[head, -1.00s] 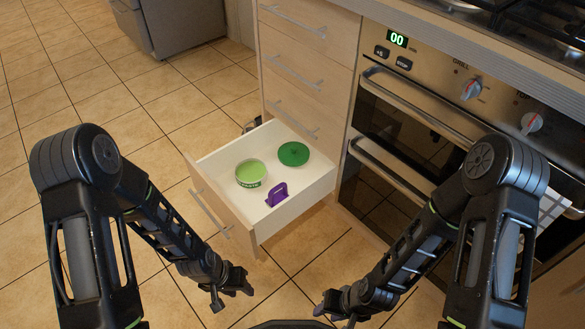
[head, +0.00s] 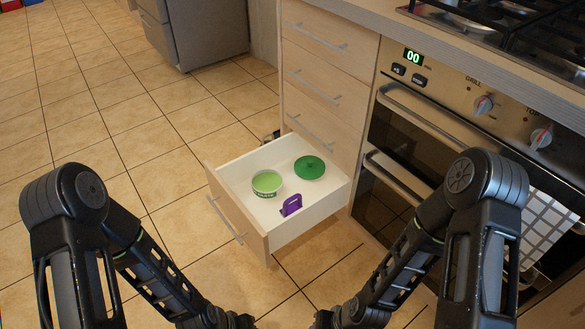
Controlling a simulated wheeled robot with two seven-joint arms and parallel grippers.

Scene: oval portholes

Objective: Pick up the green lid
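The green lid (head: 309,167) lies flat in the open drawer (head: 272,226), toward its back right. It is dark green and round with a small knob. A purple object (head: 291,205) stands near the drawer's front. My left gripper (head: 235,321) is at the bottom edge of the head view, in front of the drawer and well away from the lid. My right gripper (head: 325,320) is also at the bottom edge. Both are partly cut off, and their fingers do not show clearly.
The oven (head: 440,110) with its handles stands right of the drawer, and a checked towel (head: 540,228) hangs there. Closed drawers (head: 318,65) rise above the open one. A grey appliance (head: 200,30) stands at the back. Tiled floor (head: 110,110) is clear on the left.

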